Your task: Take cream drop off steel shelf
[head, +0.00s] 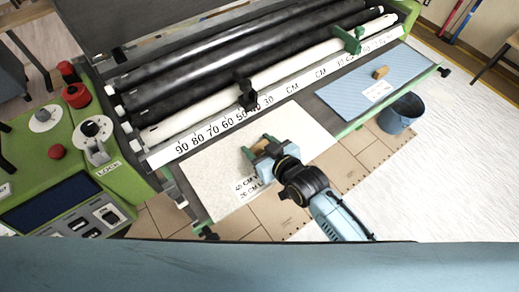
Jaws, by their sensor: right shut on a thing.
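The cream drop (213,172) is a pale speckled sheet lying flat on the dark steel shelf (318,107) in front of the rollers. A printed size label (244,186) shows near its front edge, partly hidden by my gripper. My right gripper (259,146) is over the middle of the cream drop, shut on a small brown block (262,146). The block is mostly hidden between the fingers, and I cannot tell whether it touches the sheet. My left gripper is not in view.
A blue drop (354,88) lies on the shelf's right part with a tan block (380,73) on it. A blue bucket (400,114) stands below on the floor. Rollers (215,78) and a numbered ruler (292,90) run behind. A green control panel (60,180) is at left.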

